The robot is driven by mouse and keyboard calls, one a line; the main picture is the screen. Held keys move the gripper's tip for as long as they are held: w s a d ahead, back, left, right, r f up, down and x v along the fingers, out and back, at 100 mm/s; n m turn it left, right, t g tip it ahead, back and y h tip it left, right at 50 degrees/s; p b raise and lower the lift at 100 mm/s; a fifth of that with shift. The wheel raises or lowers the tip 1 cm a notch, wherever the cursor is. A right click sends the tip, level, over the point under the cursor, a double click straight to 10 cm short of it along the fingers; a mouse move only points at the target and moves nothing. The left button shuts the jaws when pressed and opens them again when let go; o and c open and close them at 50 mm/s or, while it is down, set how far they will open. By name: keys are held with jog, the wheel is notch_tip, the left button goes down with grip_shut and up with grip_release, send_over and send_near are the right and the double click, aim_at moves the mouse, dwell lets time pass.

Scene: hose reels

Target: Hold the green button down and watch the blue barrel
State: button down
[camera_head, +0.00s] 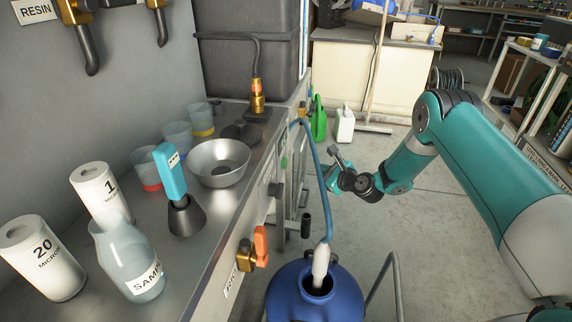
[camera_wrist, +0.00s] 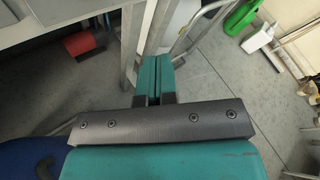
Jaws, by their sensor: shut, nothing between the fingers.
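The blue barrel (camera_head: 335,303) stands on the floor below the counter front, cut off by the bottom edge. A white nozzle (camera_head: 320,260) on a blue hose (camera_head: 322,185) goes into its open mouth; the level inside cannot be seen. A small green spot that looks like the green button (camera_head: 284,162) is on the counter's front panel. My gripper (camera_head: 334,154) is right of that panel, apart from it. In the wrist view, its teal fingers (camera_wrist: 159,75) are together and empty. A blue shape, likely the barrel (camera_wrist: 28,160), shows at lower left.
An orange-handled valve (camera_head: 261,245) and a black handle (camera_head: 305,226) stick out from the counter front. A metal rail (camera_head: 394,262) stands right of the barrel. A green watering can (camera_head: 318,122) and white jug (camera_head: 345,125) stand behind. Open floor lies to the right.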

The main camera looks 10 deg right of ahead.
aim_at(285, 163)
jog(key=w+a, duration=0.3)
jog(key=a, duration=0.4)
jog(key=shift+a+b, duration=0.35)
jog(key=shift+b, duration=0.05)
jog(key=shift+w+a, duration=0.1)
dwell(1.6)
jog(key=shift+w+a, duration=0.15)
jog(key=shift+a, duration=0.1)
jog(key=shift+w+a+b, duration=0.2)
jog(key=shift+a+b, duration=0.1)
jog(key=shift+a, duration=0.25)
dwell(4.4)
